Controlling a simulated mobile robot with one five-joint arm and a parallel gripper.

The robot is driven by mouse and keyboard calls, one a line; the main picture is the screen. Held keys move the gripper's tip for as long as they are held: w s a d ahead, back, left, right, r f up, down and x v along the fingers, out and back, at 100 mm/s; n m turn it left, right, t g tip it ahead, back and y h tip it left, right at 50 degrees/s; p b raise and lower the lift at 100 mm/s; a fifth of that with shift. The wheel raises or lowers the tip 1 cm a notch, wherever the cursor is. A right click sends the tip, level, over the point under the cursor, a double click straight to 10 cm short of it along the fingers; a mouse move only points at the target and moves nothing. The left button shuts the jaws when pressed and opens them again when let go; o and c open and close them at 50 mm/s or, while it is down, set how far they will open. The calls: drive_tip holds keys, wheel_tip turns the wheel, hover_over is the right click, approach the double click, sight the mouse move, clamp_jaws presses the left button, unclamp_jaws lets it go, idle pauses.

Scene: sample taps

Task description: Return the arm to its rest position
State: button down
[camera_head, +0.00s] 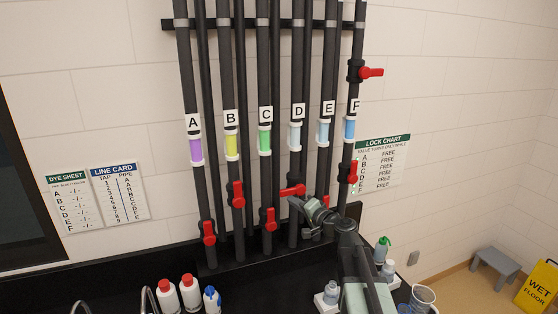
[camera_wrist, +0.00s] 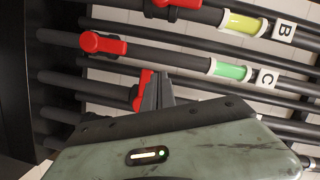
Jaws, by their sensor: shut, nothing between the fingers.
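My gripper (camera_head: 293,202) is raised in front of the pipes at the lower end of pipe D, close to its red valve handle (camera_head: 292,190). In the wrist view my gripper (camera_wrist: 158,82) is shut and empty, its fingertips pointing at the pipes. A red handle (camera_wrist: 144,88) shows just left of the fingers there; whether they touch it I cannot tell. My arm (camera_head: 350,250) reaches up from the lower right, extended toward the pipe rack. The handle of pipe C (camera_head: 270,219) hangs down, left of my gripper.
Vertical black pipes labelled A to F stand at the wall, with red handles on several. Bottles (camera_head: 190,292) stand on the dark counter at left. A stool (camera_head: 496,266) and yellow sign (camera_head: 540,288) stand at right.

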drive_tip(key=s+a+f+n+g+h+b, duration=0.1)
drive_tip(key=s+f+n+g+b, duration=0.3)
drive_tip(key=f, duration=0.8)
drive_tip(key=s+a+f+n+g+h+b, duration=0.1)
drive_tip(key=s+a+f+b, duration=0.1)
drive_tip(key=s+f+b, duration=0.65)
drive_tip(key=s+a+f+n+g+h+b, duration=0.1)
drive_tip(key=s+f+n+g+b, duration=0.15)
drive_tip(key=f, duration=1.15)
drive_tip(key=s+d+f+g+h, duration=0.2)
drive_tip(key=s+d, duration=0.1)
drive_tip(key=s, duration=0.1)
drive_tip(key=s+d+f+g+h, duration=0.2)
drive_tip(key=s+d, duration=0.2)
drive_tip(key=s+d+f+g+h, duration=0.2)
drive_tip(key=s+d, duration=0.2)
drive_tip(key=shift+s+d+f+m+g+b, duration=0.15)
drive_tip(key=shift+s+f+m+g+b, duration=0.1)
drive_tip(key=shift+m+b, duration=0.1)
